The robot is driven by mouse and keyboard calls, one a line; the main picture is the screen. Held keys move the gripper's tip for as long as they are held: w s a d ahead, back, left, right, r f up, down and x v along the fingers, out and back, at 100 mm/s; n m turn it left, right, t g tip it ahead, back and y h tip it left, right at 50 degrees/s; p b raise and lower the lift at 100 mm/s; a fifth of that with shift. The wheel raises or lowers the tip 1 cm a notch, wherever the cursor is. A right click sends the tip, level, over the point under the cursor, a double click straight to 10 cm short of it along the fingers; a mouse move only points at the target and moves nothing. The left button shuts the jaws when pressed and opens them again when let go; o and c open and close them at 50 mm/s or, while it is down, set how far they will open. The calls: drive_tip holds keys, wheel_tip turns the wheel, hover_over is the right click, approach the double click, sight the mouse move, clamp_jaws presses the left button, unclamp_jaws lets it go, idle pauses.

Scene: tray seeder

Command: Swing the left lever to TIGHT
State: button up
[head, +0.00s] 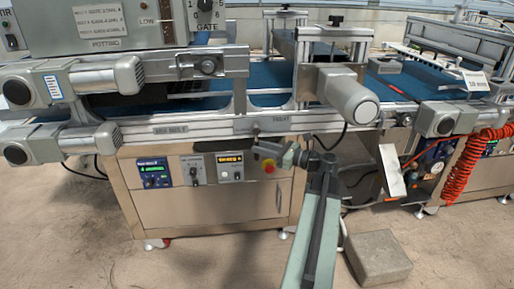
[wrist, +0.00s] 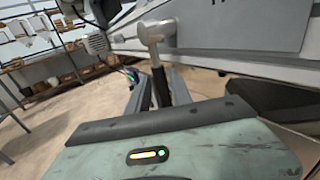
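The left lever shows in the wrist view as a pale metal hub and arm with a black handle (wrist: 159,88). The handle points towards my gripper and lies between its two fingers. My gripper (wrist: 159,78) appears open around the handle, with a narrow gap seeming to show on each side. In the head view, my gripper (head: 279,151) is at the front rail of the left machine, just below a small label (head: 279,133) that seems to read TIGHT. The lever is small there and partly hidden by my gripper, so its exact angle is unclear.
The steel cabinet (head: 210,206) below has a display (head: 152,174), a switch and a red knob (head: 268,166). A grey motor (head: 348,95) juts out above right of my gripper. A grey block (head: 378,258) is on the floor. A red coiled hose (head: 468,170) hangs at right.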

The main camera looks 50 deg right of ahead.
drive_tip(key=shift+x, duration=1.15)
clamp_jaws()
idle(0.5)
